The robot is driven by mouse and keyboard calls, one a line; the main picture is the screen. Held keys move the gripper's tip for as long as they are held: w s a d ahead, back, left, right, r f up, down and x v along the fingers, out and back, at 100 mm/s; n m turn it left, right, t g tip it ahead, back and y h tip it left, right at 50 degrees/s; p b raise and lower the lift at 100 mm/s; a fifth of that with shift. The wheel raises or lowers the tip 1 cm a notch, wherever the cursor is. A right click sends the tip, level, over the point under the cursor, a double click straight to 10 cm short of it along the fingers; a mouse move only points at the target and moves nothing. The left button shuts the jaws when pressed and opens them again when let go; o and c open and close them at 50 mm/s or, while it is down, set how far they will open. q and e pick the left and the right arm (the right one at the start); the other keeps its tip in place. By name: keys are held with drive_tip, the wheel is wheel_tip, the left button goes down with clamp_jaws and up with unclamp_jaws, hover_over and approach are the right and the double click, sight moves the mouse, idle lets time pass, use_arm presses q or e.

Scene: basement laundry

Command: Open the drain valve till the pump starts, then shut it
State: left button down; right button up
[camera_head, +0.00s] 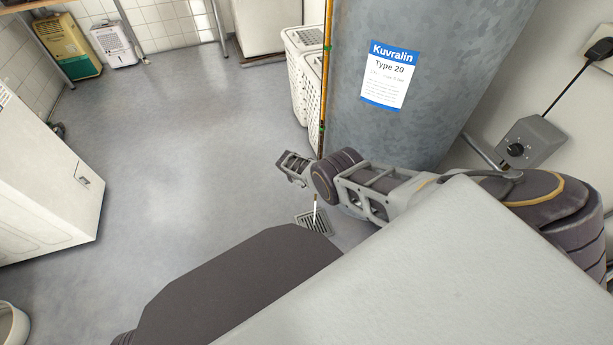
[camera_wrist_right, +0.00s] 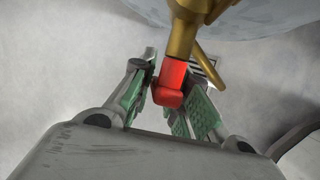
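The drain valve shows in the right wrist view: a brass body (camera_wrist_right: 186,32) with a red handle (camera_wrist_right: 172,78) and a slanting brass spout (camera_wrist_right: 209,66). My right gripper (camera_wrist_right: 163,92) has its green-padded fingers apart, one on each side of the red handle. I cannot tell whether either pad touches it. In the head view my right gripper (camera_head: 292,166) is at the lower left of the grey tank (camera_head: 430,95), and the valve is hidden there. A thin pale strip (camera_head: 315,211) stands over the floor drain (camera_head: 313,223); I cannot tell what it is. My left gripper is out of view.
A yellow-orange upright tube (camera_head: 327,75) with green and red marks runs along the tank's left edge. A grey box with a dial (camera_head: 531,143) is at the right. White baskets (camera_head: 302,85) stand behind the tank. A white appliance (camera_head: 45,180) is at left; the middle floor is clear.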

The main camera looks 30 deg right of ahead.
drive_tip(key=o, duration=0.4)
drive_tip(key=shift+c, duration=0.2)
